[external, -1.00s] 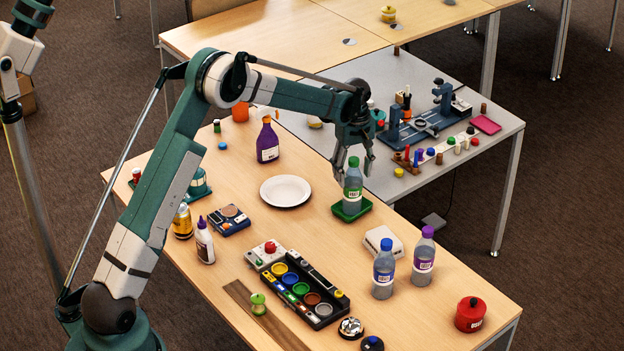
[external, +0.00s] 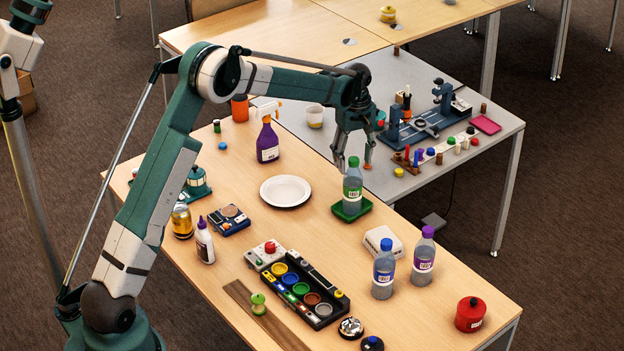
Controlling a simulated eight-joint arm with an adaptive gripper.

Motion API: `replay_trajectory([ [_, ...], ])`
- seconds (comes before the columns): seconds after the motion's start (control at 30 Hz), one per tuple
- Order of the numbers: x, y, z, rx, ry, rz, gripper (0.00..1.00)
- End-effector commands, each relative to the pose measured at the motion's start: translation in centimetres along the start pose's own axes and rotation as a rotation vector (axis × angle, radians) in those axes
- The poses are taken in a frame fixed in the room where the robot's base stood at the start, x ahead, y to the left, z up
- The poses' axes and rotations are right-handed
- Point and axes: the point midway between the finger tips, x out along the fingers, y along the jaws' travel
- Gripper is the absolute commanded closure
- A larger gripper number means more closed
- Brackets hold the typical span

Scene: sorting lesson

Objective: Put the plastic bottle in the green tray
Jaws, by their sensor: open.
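A clear plastic bottle with a green cap and green label (external: 352,188) stands upright in the small green tray (external: 366,207) near the table's right edge. My gripper (external: 354,166) is open, its fingers above and around the level of the bottle's cap, and it holds nothing. Two other plastic bottles stand upright at the front right: one with a blue cap (external: 383,270) and one with a purple cap (external: 424,257).
A white plate (external: 286,191) lies left of the green tray. A white box (external: 384,242) stands in front of the tray. A paint set (external: 304,291) and a red pot (external: 470,314) are nearer the front. A grey table with tools (external: 455,150) adjoins behind.

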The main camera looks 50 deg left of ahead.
Motion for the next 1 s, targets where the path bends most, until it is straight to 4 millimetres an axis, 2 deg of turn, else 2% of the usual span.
replay_trajectory([
  [0.37, -0.1, 0.0, 0.1, 0.002, 0.000, 0.001, 0.48],
  [0.53, -1.2, -0.4, 0.6, 0.020, 0.005, 0.008, 0.48],
  [0.67, -2.8, -1.0, 1.6, 0.050, 0.011, 0.020, 0.48],
  [1.0, -9.2, -4.0, 5.5, 0.175, 0.043, 0.070, 0.48],
])
